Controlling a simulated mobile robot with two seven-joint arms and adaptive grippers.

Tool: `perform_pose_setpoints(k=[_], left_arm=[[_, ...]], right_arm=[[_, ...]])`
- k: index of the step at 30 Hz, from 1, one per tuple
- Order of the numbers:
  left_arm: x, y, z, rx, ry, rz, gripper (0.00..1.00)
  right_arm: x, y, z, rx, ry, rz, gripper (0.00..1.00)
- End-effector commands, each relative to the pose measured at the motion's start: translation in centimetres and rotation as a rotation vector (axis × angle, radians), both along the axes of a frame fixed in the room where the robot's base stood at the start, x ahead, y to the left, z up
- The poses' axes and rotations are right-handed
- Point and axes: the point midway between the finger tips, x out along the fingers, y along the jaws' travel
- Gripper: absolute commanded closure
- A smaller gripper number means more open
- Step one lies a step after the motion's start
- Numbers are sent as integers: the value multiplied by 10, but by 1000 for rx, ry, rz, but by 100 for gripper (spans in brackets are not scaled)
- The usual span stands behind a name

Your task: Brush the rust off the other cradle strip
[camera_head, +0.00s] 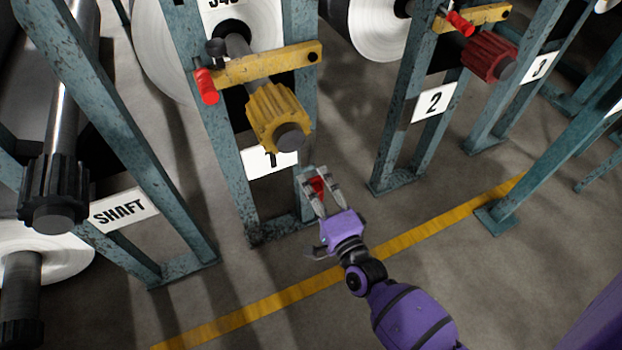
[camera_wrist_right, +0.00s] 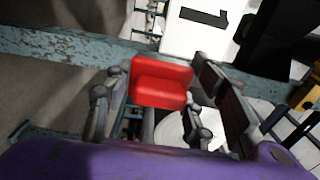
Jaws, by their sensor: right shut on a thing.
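My right gripper (camera_head: 318,174) is shut on a red tool (camera_head: 317,187), in front of the stand post beside the sign marked 1. The tool shows in the right wrist view as a red block (camera_wrist_right: 160,83) between the fingers; I see no bristles and cannot tell if it is the brush. The gripper is below and right of the yellow ribbed shaft end (camera_head: 277,118). I cannot make out a cradle strip or rust on one; the blue-green posts (camera_head: 225,150) have worn, speckled paint. My left gripper is not in view.
A yellow bar (camera_head: 265,65) with a red handle (camera_head: 206,86) crosses the near stand. A red shaft end (camera_head: 490,56) is at stand 2 (camera_head: 434,103). Floor around the yellow line (camera_head: 420,233) is clear.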

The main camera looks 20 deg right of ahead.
Motion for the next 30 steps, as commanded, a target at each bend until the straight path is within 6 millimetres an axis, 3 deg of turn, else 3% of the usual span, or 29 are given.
perform_pose_setpoints(k=[13,22,30], left_arm=[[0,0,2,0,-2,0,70],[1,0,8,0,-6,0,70],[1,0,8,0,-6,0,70]], right_arm=[[-5,-1,0,-1,-1,-1,87],[-30,-2,0,-1,0,-1,87],[-33,-2,0,-1,-1,-1,87]])
